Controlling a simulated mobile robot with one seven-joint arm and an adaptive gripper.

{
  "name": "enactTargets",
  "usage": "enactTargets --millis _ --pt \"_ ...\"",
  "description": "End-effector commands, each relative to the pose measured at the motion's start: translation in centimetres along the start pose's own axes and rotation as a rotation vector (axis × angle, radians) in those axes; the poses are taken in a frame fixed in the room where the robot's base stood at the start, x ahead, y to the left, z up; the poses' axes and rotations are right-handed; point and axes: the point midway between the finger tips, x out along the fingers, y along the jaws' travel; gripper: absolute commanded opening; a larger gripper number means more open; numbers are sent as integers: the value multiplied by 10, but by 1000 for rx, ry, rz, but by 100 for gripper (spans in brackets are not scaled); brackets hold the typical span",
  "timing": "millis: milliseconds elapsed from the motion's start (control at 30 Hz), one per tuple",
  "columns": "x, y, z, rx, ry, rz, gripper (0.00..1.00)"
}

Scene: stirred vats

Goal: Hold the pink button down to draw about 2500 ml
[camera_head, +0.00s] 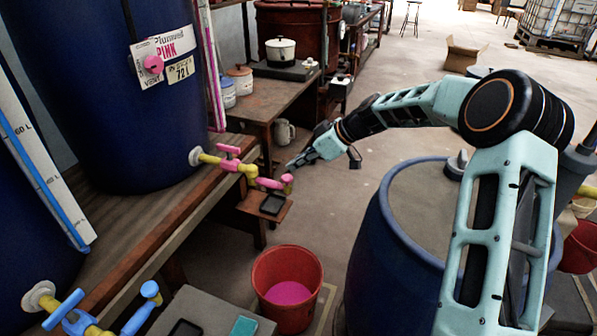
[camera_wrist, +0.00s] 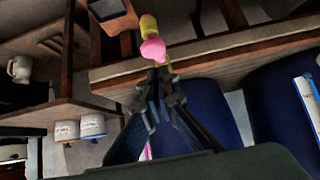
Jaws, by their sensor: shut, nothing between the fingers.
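The pink button (camera_head: 287,178) sits at the end of the pink and yellow tap on the large blue vat labelled PINK (camera_head: 100,80). My gripper (camera_head: 291,166) reaches in from the right, and its fingertips are right at the button; I cannot tell whether they press it. In the wrist view the shut fingertips (camera_wrist: 160,73) meet the lower edge of the pink button (camera_wrist: 152,49), with nothing between them. A red bucket (camera_head: 262,283) on the floor below holds pink liquid (camera_head: 288,292). No falling stream can be made out.
A second vat with a blue tap (camera_head: 75,315) stands at lower left. A small shelf (camera_head: 247,207) with a dark tray (camera_head: 272,204) lies just below the pink tap. A blue barrel (camera_head: 378,270) stands at right, under my arm. Open floor lies beyond.

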Motion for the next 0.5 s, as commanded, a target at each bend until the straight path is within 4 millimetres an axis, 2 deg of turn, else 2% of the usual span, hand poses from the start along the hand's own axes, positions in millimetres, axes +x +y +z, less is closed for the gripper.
enactTargets --millis 33,200,333,500 --pt "-19 4 2 4 -2 11 0" --pt "-56 4 0 3 0 10 0" --pt "-76 3 0 3 0 9 0" --pt "-88 2 0 2 1 7 0"
